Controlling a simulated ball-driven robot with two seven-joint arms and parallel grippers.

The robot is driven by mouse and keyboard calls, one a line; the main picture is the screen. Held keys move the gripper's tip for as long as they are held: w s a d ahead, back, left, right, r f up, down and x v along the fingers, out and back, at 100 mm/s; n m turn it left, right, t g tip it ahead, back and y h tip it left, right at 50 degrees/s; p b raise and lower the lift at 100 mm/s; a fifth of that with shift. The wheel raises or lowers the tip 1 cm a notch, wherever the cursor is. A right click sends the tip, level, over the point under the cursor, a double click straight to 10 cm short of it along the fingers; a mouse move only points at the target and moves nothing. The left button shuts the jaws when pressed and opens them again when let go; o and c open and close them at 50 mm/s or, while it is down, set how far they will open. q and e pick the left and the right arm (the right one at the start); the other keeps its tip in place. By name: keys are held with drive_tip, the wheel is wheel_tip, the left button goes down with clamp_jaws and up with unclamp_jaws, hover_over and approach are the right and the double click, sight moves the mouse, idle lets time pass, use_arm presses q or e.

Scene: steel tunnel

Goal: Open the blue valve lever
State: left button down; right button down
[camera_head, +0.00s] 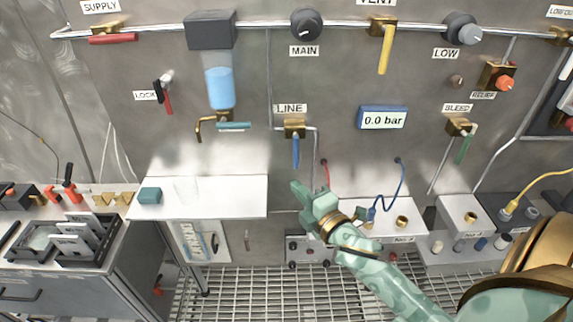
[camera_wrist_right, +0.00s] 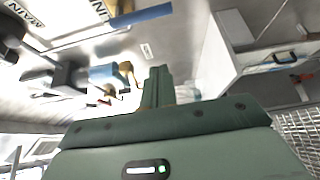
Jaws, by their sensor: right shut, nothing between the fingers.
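The blue valve lever (camera_head: 295,152) hangs straight down from a brass valve body (camera_head: 294,129) under the LINE label (camera_head: 290,108) on the steel wall panel. In the right wrist view, a blue lever (camera_wrist_right: 140,17) shows at the top. My right gripper (camera_head: 298,188) is just below the lever's lower end in the head view, its fingers shut and empty. The shut fingers (camera_wrist_right: 158,85) also show in the right wrist view, apart from the lever. My left gripper is not in view.
A teal lever (camera_head: 234,126) sits left of the blue one, and a yellow lever (camera_head: 384,50) hangs up right. The pressure display (camera_head: 383,118) reads 0.0 bar. A white shelf (camera_head: 235,197) lies lower left. A blue cable (camera_head: 400,185) hangs right of my gripper.

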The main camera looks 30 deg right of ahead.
sight(296, 150)
drive_tip(key=w+d, duration=0.3)
drive_tip(key=w, duration=0.5)
drive_tip(key=shift+w+d+b, duration=0.35)
drive_tip(key=shift+b, duration=0.05)
idle(0.5)
